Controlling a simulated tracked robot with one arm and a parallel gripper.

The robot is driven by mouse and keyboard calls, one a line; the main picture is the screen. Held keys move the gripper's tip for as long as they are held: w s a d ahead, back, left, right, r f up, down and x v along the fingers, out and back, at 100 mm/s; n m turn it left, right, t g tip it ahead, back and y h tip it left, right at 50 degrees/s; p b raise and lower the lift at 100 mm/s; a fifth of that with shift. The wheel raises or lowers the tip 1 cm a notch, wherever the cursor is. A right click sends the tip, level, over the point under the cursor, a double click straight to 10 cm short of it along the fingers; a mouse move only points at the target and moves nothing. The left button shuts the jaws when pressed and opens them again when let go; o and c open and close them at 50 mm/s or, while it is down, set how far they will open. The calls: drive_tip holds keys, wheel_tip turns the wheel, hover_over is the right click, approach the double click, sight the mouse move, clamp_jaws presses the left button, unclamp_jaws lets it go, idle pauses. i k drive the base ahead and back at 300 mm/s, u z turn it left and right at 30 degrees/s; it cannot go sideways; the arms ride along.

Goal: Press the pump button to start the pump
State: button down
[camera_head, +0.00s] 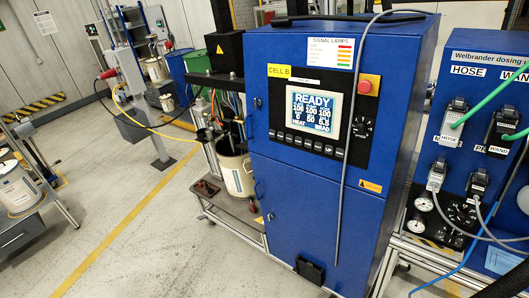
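A blue cabinet (300,215) marked CELL B stands in the middle, tilted in the picture. Its black control panel holds a lit screen (313,111) reading READY, with rows of numbers too small to read surely. A row of small push buttons (311,145) runs under the screen. Their labels are too small to read, so I cannot tell which is the pump button. A red mushroom button (365,87) on a yellow plate and a black dial (362,127) sit right of the screen. No gripper fingers show clearly; a dark shape cut off at the lower right corner is unclear.
A grey cable (344,190) hangs down the cabinet's front, right of the screen. A blue dosing panel (491,95) with plugs, hoses and gauges stands at right. A pale drum (236,176) stands left of the cabinet. The floor (140,240) at front left is clear.

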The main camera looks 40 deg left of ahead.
sight(280, 134)
drive_tip(key=k, duration=0.5)
drive_tip(key=u, duration=0.5)
drive_tip(key=i, duration=2)
drive_tip(key=z, duration=0.4)
